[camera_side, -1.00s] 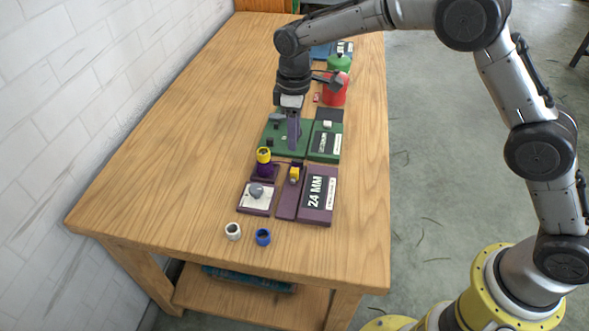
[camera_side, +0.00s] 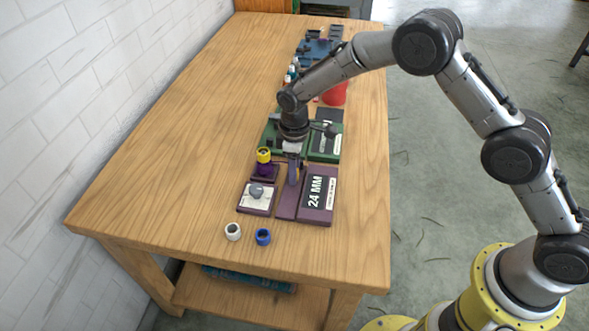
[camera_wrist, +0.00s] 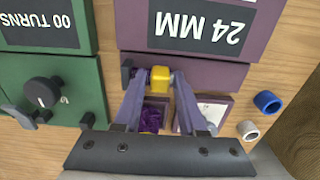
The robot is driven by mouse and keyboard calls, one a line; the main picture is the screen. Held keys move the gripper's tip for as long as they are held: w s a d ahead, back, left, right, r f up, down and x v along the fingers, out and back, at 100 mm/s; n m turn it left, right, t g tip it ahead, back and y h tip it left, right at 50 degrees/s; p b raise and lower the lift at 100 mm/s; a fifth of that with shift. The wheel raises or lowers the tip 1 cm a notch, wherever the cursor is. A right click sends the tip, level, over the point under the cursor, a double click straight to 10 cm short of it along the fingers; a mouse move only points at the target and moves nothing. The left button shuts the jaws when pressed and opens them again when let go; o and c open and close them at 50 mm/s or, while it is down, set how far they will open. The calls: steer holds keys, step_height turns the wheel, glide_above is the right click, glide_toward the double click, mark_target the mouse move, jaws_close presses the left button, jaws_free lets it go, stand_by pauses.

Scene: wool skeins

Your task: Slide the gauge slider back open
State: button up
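The gauge slider is a yellow block (camera_wrist: 160,79) on a narrow purple rail base (camera_wrist: 215,72); the base also shows in the side view (camera_side: 287,207). My gripper (camera_wrist: 157,77) is down at the rail, its fingers on either side of the yellow block in the wrist view. The fingers are apart; whether their tips touch the block is hard to tell. In the side view my gripper (camera_side: 293,183) hides the block. A purple block with a black "24 MM" label (camera_side: 318,195) lies right beside the rail; its label also shows in the wrist view (camera_wrist: 203,25).
A purple base with a white plate and grey knob (camera_side: 257,195) and a yellow-topped purple post (camera_side: 264,160) stand left of the rail. White (camera_side: 233,231) and blue (camera_side: 263,237) rings lie in front. Green units (camera_side: 325,140) are behind. The table's left side is clear.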

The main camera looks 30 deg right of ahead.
jaws_close()
stand_by(1.4)
